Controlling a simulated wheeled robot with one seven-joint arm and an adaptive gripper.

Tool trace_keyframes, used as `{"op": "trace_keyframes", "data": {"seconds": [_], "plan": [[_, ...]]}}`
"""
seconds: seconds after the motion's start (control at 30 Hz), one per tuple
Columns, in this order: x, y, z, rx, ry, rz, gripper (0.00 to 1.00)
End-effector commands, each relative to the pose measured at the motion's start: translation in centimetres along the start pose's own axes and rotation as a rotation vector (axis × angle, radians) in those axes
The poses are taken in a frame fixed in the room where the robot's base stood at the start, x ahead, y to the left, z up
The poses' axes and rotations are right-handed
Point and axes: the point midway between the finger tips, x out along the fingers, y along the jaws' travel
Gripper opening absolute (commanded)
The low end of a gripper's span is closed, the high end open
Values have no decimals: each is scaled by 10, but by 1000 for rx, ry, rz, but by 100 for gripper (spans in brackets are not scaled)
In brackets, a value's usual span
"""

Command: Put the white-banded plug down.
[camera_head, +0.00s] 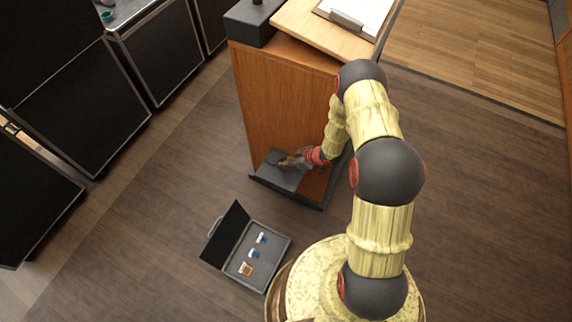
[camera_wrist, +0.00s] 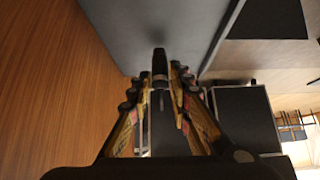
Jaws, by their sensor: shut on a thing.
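My gripper (camera_head: 286,162) is low at the foot of the wooden lectern, over a dark grey ledge (camera_head: 270,178). In the wrist view my gripper (camera_wrist: 160,88) is shut on a dark, narrow plug (camera_wrist: 159,64), which sticks out ahead between the fingertips. No white band can be made out on it. A plain grey surface (camera_wrist: 150,22) fills the view ahead of the plug. I cannot tell whether the plug touches it. In the head view the plug is too small to make out at the fingers.
The wooden lectern (camera_head: 262,98) stands beside my arm, with a clipboard (camera_head: 352,14) on top. An open case (camera_head: 240,272) with several small blue, white and orange items lies on the floor. Black cases (camera_head: 165,55) stand at the left.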

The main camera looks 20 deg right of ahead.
Motion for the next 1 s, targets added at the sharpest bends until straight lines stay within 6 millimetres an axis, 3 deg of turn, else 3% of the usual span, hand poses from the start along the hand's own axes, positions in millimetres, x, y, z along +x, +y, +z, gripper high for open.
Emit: {"op": "trace_keyframes", "data": {"seconds": [0.53,0.57,0.87,1.0], "plan": [[9,1,7,-1,2,2,0],[9,1,7,-1,2,2,20],[8,1,7,-1,2,2,37],[8,1,7,-1,2,2,38]]}}
